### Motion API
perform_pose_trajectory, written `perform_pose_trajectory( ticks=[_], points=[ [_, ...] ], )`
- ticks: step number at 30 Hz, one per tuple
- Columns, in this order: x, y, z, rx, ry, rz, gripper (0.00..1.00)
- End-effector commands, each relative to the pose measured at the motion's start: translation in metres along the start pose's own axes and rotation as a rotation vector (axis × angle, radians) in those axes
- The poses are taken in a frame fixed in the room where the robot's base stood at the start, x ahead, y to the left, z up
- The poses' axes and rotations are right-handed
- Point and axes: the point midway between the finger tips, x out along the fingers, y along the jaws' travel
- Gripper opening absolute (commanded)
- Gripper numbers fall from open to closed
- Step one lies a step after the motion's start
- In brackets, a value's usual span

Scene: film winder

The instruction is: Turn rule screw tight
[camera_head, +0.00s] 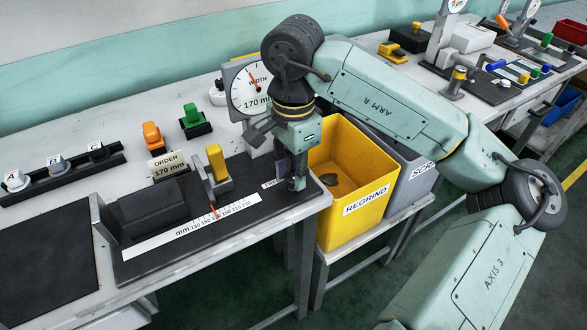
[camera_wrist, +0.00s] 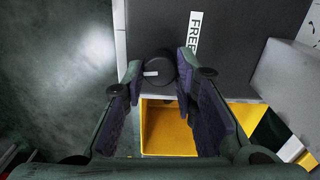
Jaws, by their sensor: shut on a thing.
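The rule screw is a round black knob (camera_wrist: 160,66) with a short white mark pointing left, seen in the wrist view at the end of the dark bed. My gripper (camera_wrist: 158,72) is shut on it, one finger on each side. In the head view my gripper (camera_head: 297,182) points down at the right end of the bed, and its fingers hide the knob. A white label starting "FREE" (camera_wrist: 194,35) lies beside the knob. The white mm rule (camera_head: 180,235) runs along the bed's front. A red pointer (camera_head: 213,211) stands over it, below a yellow-handled slide (camera_head: 217,163).
A yellow REGRIND bin (camera_head: 345,205) stands close right of my gripper, with a grey bin (camera_head: 415,180) beyond. A dial marked 170 mm (camera_head: 252,90) stands behind. An order card (camera_head: 167,166) also reads 170 mm. Orange (camera_head: 152,135) and green (camera_head: 193,117) switches sit further left.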

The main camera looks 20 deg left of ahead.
Motion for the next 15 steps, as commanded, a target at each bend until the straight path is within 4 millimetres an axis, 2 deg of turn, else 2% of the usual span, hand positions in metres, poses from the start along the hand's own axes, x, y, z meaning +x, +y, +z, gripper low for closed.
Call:
perform_pose_trajectory(
  ticks=[4,15],
  points=[
    [-0.0002,0.0,0.0,0.0,0.0,0.0,0.0],
    [0.0021,0.0003,-0.0002,0.055,0.002,0.0,0.0]
  ],
)
